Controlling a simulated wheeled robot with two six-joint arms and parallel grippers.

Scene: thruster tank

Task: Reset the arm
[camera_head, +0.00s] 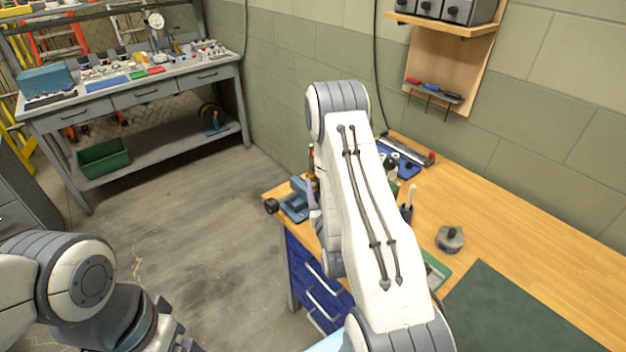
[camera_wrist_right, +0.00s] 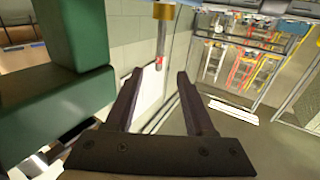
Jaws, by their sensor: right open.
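My right arm rises in the middle of the head view and bends over at the top, hiding part of the wooden workbench (camera_head: 500,215). My right gripper (camera_wrist_right: 160,76) is open in the right wrist view, with two dark fingers spread and nothing held between them. In the head view it is largely hidden behind my arm, near the bench's left end.
A blue vise (camera_head: 294,200) sits at the bench's left corner. A grey round lidded part (camera_head: 450,239) and a green mat (camera_head: 520,310) lie on the right. A large green block (camera_wrist_right: 75,60) is close beside the gripper. Open floor (camera_head: 200,215) lies left.

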